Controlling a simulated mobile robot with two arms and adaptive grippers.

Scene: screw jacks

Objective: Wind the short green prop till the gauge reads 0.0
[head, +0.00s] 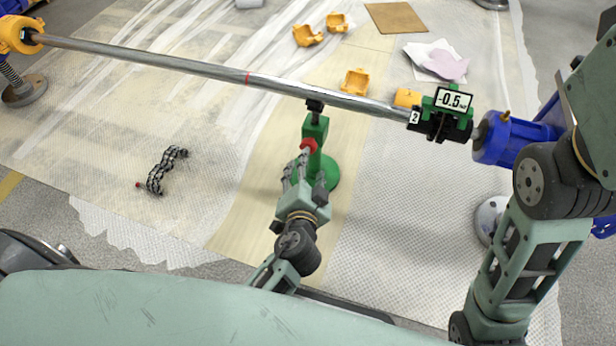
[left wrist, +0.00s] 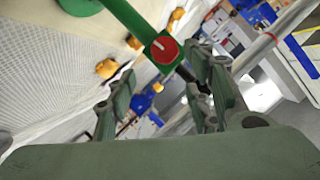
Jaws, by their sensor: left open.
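The short green prop (head: 317,132) stands on a round green foot under the long steel shaft (head: 200,66), with a black head at the shaft. Its red knob (head: 308,145) faces my left gripper (head: 298,168). In the left wrist view the red knob (left wrist: 164,48) with a pale mark lies just beyond the open fingers of my left gripper (left wrist: 165,90). The gripper is empty, and I cannot tell if a finger touches the knob. The gauge (head: 454,100) on the shaft's right end reads -0.5. My right gripper is out of view.
A yellow stand (head: 18,36) bears the shaft's left end, and a blue housing (head: 515,139) is at its right. Several yellow blocks (head: 355,83) and a cloth (head: 440,62) lie behind the shaft. A black chain-like part (head: 162,170) lies left on the sheeting.

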